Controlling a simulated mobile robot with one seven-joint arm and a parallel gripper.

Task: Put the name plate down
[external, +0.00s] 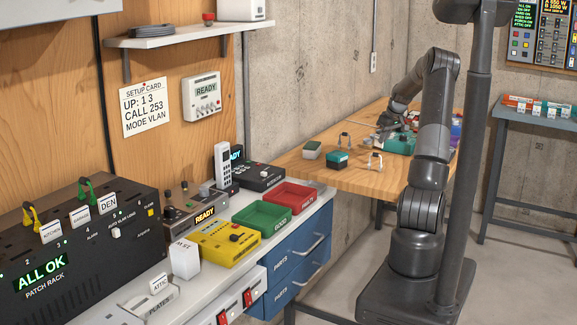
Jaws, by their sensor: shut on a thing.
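My gripper (388,122) is at the far wooden table, low over its top by the green box-like thing (399,144). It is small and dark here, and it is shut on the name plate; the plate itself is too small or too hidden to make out. Other white name plates show at the left: KITCHEN (52,232), GARAGE (81,217) and DEN (108,204) stand on the black patch rack (85,265). A plate reading ATTIC (159,285) stands in the PLATES holder (152,303) on the near bench.
The near bench carries a green tray (262,217), a red tray (291,196) and a yellow device (222,243). The table's left end is bare.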

